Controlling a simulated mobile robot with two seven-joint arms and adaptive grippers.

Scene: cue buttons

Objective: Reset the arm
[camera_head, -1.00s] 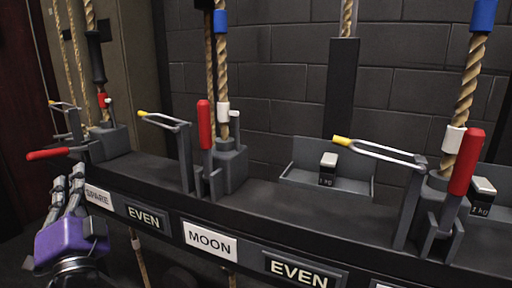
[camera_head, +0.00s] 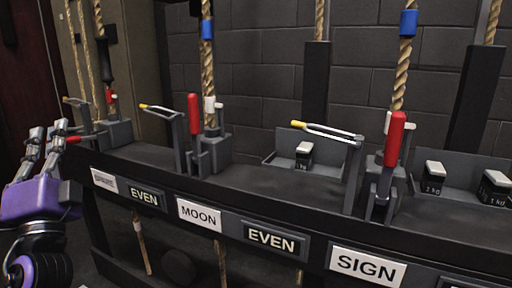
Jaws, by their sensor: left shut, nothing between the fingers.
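My left gripper (camera_head: 46,142), purple with grey fingers, is at the left edge of the view. It is shut and holds nothing. Its fingertips appear close to the red lever (camera_head: 74,140) at the left end of the rail, which is mostly hidden; I cannot tell if they touch. A second red-handled lever (camera_head: 194,114) stands upright in the middle, and a third red lever (camera_head: 394,138) stands upright at the right. My right gripper is not in view.
A dark rail (camera_head: 260,188) carries the levers, ropes and yellow-tipped metal loops (camera_head: 325,132). Labels on its front include MOON (camera_head: 200,214) and SIGN (camera_head: 366,265). Trays hold small 1 kg weights (camera_head: 304,154). A brick wall (camera_head: 265,70) stands behind.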

